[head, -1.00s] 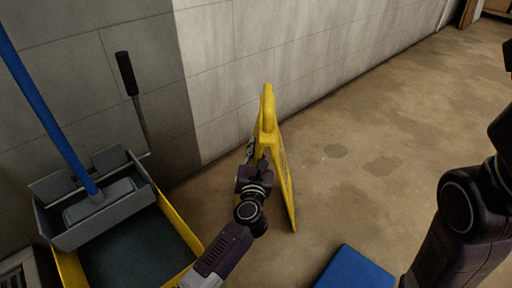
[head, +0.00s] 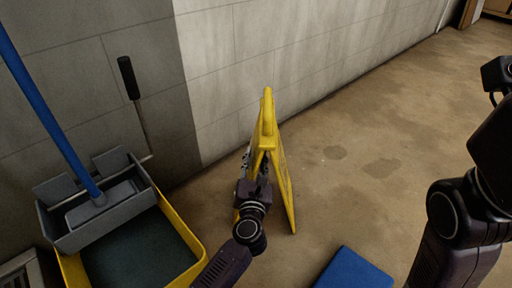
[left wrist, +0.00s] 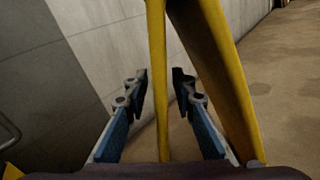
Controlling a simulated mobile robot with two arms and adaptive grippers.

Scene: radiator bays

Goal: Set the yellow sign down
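The yellow sign (head: 285,190) is a folding A-shaped board with a grip loop at its top. It stands upright on the floor near the wall, its two panels spread. My left gripper (head: 255,166) is at the sign's near side, below the top. In the left wrist view, the gripper (left wrist: 158,100) has its fingers apart, one on each side of one panel of the sign (left wrist: 157,60) seen edge-on. Gaps show between the fingers and the panel. The other panel slants off to the right, outside the fingers. My right arm shows at the right edge, its fingers out of sight.
A yellow mop bucket (head: 182,232) with a grey wringer (head: 75,228), a blue mop handle (head: 48,110) and a black-gripped lever (head: 128,77) stands at the left. A blue flat-topped object (head: 355,272) is at the bottom. Floor right of the sign is clear.

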